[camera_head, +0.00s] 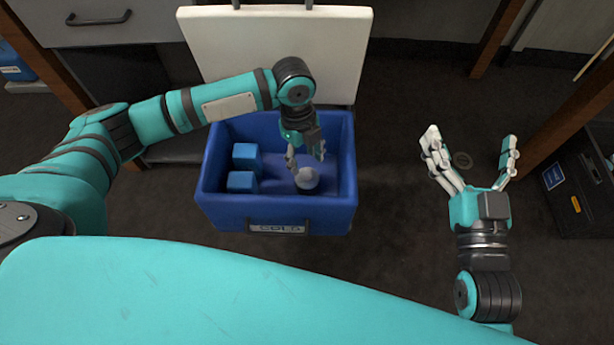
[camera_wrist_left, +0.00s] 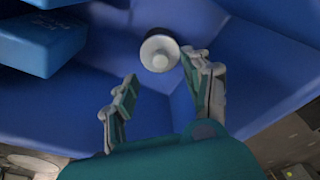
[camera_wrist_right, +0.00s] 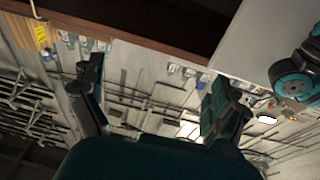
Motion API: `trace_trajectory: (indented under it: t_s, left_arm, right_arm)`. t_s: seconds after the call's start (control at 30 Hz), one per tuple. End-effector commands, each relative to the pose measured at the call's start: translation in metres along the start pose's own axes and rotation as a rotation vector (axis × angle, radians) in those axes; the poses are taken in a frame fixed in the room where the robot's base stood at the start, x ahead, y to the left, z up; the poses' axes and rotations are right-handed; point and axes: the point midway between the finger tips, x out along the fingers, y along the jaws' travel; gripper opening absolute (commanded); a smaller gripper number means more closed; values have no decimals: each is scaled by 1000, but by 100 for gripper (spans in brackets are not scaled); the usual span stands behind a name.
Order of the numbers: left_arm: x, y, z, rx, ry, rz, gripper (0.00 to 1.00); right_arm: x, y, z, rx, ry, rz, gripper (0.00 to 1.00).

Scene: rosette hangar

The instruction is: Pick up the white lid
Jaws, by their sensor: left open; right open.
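The white lid (camera_head: 335,45) is a large flat slab behind the blue box (camera_head: 225,213); dark brackets show at its top edge. I cannot tell whether it is attached to the box. My left arm crosses in front of its lower part. My left gripper (camera_head: 306,158) is open inside the box, pointing down, away from the lid. A small round white-topped item (camera_head: 307,178) is close to its fingertips; in the left wrist view this item (camera_wrist_left: 159,52) lies just beyond the fingers. My right gripper (camera_head: 470,148) is open and empty, over the floor right of the box.
Blue blocks (camera_head: 245,155) sit in the left of the box. A drawer unit (camera_head: 110,25) stands at the upper left, a dark case (camera_head: 580,190) at the right. Wooden legs stand on both sides. The floor between box and right gripper is clear.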

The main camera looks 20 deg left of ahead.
Motion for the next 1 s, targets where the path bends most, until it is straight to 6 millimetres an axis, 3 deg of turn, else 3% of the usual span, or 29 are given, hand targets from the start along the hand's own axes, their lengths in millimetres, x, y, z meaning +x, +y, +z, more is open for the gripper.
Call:
trace_trajectory:
  t_s: [0.27,0.6,1.0]
  left_arm:
    - [21,0,0,0,0,1,50]
    - [49,0,-1,0,-1,1,50]
    - [52,0,-1,1,-1,1,47]
  right_arm:
    - [-4,-6,-40,8,254,-14,100]
    - [-31,-12,-97,25,619,-29,100]
    - [-38,-13,-107,28,678,-31,100]
